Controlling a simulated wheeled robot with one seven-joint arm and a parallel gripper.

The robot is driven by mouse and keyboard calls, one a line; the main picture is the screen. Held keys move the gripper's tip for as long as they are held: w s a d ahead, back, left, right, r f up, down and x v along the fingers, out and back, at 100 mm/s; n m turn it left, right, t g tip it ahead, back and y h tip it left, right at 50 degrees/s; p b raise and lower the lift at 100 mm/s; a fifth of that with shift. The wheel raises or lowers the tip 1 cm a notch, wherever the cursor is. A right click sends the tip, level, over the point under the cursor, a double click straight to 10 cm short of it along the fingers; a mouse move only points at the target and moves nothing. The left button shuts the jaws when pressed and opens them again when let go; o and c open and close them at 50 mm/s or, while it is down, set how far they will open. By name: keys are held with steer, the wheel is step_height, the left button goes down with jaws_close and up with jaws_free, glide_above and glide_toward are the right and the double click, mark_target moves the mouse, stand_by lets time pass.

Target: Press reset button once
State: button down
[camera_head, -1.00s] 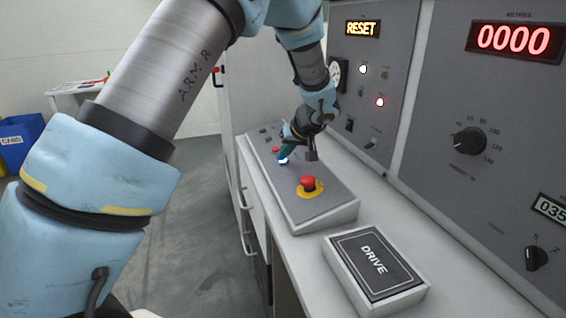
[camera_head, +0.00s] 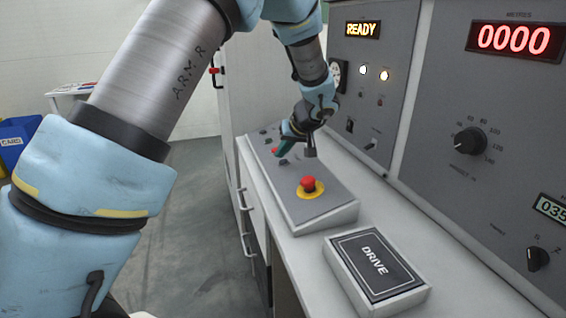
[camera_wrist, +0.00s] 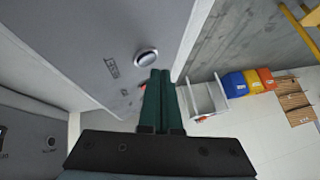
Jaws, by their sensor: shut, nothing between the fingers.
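The sloped grey control box (camera_head: 325,207) stands on the counter. A round button with a pale rim (camera_wrist: 146,57) shows on its face in the wrist view, beside small lettering too blurred to read. My gripper (camera_wrist: 160,73) is shut and empty, its two green fingers side by side. The fingertips appear close to the round button and do not cover it; I cannot tell the exact gap. In the head view my gripper (camera_head: 284,148) is over the far part of the box, and a dark button (camera_head: 283,161) shows just below its tips. The panel display (camera_head: 361,30) reads READY.
A red emergency stop (camera_head: 308,184) on a yellow ring sits on the near part of the box. A box marked DRIVE (camera_head: 371,265) lies in front. The upright grey panel (camera_head: 466,190) with dials borders the counter on the right.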

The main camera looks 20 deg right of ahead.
mark_target(278, 168)
stand_by(0.3)
steer(key=r, duration=0.2)
steer(key=a+r+p, duration=0.1)
steer(key=r, duration=0.1)
steer(key=shift+w+a+r, duration=0.1)
steer(key=shift+a+r, duration=0.1)
steer(key=shift+r, duration=0.2)
stand_by(0.6)
steer(key=s+a+f+g, duration=0.1)
steer(key=s+a+g, duration=0.1)
steer(key=a, duration=0.9)
steer(key=s+a+g, duration=0.1)
steer(key=a+g, duration=0.1)
steer(key=a, duration=0.9)
steer(key=s+a+f+g+h, duration=0.1)
steer(key=s+a+h, duration=0.1)
steer(key=s+a, duration=1)
steer(key=shift+s+a+f+n+g, duration=0.3)
steer(key=shift+s+a+n+g, duration=0.1)
steer(key=shift+a, duration=0.75)
